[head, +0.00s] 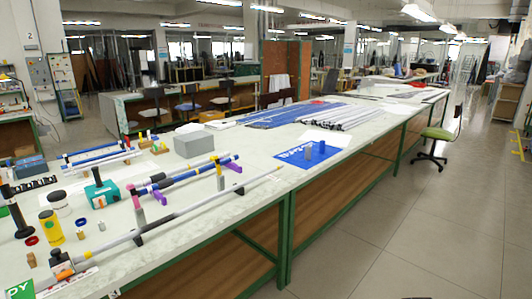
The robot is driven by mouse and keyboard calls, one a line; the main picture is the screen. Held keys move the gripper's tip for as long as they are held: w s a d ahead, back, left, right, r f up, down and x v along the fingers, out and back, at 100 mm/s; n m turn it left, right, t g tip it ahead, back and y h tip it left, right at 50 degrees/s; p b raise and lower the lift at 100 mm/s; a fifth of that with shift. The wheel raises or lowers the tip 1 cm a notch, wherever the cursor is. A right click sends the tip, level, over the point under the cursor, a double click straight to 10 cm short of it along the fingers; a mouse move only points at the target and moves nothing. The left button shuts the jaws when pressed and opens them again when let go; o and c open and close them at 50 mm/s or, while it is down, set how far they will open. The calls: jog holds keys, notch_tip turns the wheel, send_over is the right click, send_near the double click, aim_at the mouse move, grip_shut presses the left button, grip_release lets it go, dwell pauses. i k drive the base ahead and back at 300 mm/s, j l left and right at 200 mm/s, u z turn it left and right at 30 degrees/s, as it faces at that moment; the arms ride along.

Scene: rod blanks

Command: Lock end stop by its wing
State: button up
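A long grey rod (185,214) lies slantwise along the front of the near bench, resting on a dark support (138,239). At its near left end sits a small dark block with an orange part (61,265); it looks like the end stop. The wing is too small to make out, and I cannot tell whether it is turned. My gripper is not in view.
Blue rods in purple and pink holders (180,180) lie behind the long rod. A yellow can (51,227), a teal box (102,194) and a grey box (194,144) stand nearby. A blue mat (305,156) lies farther right. The right aisle floor is clear before a green chair (437,134).

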aim_at(64, 274)
jog(key=u, duration=1.95)
jog(key=i+j+z, duration=0.25)
jog(key=i+j, duration=0.35)
jog(key=k, duration=0.3)
